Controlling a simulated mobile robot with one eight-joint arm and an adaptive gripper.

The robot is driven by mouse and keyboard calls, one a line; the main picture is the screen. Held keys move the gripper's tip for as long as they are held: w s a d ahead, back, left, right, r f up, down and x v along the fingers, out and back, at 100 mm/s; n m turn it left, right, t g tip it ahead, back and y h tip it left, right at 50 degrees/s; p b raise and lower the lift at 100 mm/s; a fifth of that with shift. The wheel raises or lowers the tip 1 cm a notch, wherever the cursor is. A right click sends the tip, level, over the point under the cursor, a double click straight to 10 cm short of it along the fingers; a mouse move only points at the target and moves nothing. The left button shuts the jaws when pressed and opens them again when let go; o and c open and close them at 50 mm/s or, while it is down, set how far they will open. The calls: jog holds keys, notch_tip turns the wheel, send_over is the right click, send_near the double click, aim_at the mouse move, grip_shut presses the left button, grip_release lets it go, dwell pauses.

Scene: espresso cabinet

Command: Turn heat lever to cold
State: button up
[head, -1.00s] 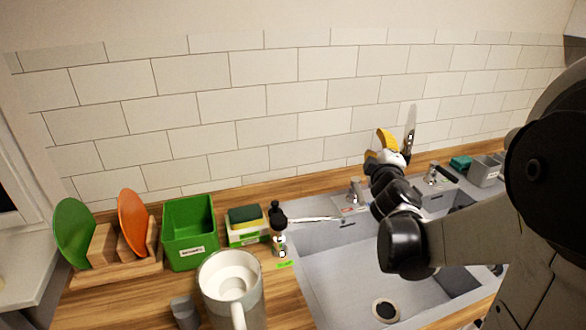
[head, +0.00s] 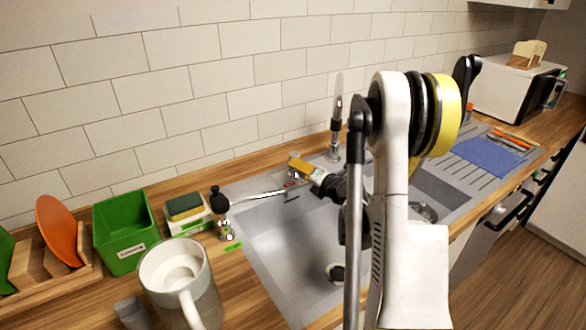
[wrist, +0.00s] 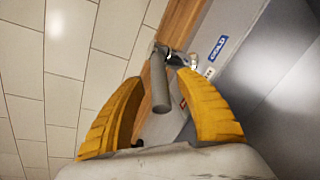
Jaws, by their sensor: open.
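The heat lever (wrist: 157,84) is a grey rod on a silver tap (wrist: 180,60); in the wrist view it lies between the two yellow fingers of my gripper (wrist: 160,80). The fingers are open with a gap on each side of the lever; I cannot tell if either touches it. Blue and red labels sit beside the tap; the blue label (wrist: 218,48) is hard to read.
The sink (head: 285,240) lies below my arm. A tiled wall (head: 190,90) is behind. An upright silver piece (head: 336,130) stands behind my gripper.

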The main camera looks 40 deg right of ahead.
jog(key=shift+b+x, duration=0.4)
jog(key=shift+x, duration=1.85)
grip_shut()
